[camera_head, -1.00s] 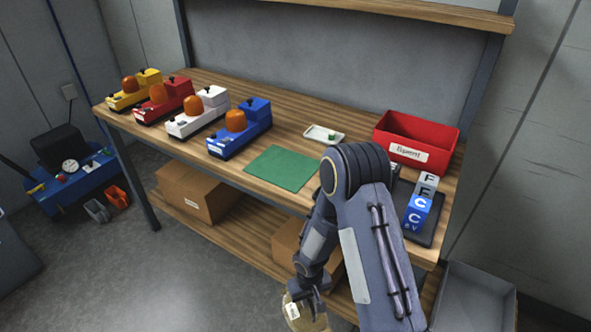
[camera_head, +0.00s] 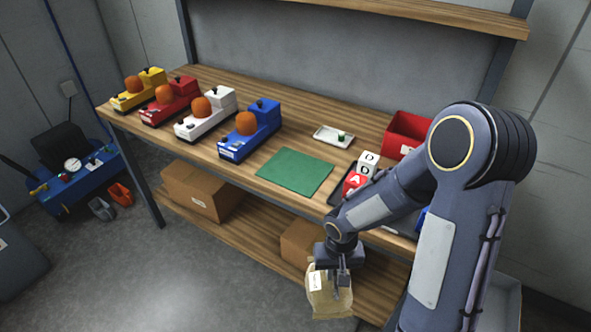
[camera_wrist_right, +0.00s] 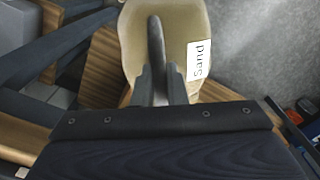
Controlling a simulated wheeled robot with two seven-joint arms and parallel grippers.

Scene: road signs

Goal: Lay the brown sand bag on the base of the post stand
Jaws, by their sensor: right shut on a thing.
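My right gripper (camera_head: 339,283) is shut on the brown sand bag (camera_head: 325,302), which hangs below it in front of the workbench's lower shelf. In the right wrist view the sand bag (camera_wrist_right: 135,30) fills the top middle, with a white label reading "Sand", and the gripper fingers (camera_wrist_right: 157,60) overlap it. The bag is clear of the floor as far as I can tell. I cannot make out the post stand or its base in these frames. My left gripper is not in view.
Open grey floor (camera_head: 200,285) lies at the front left.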

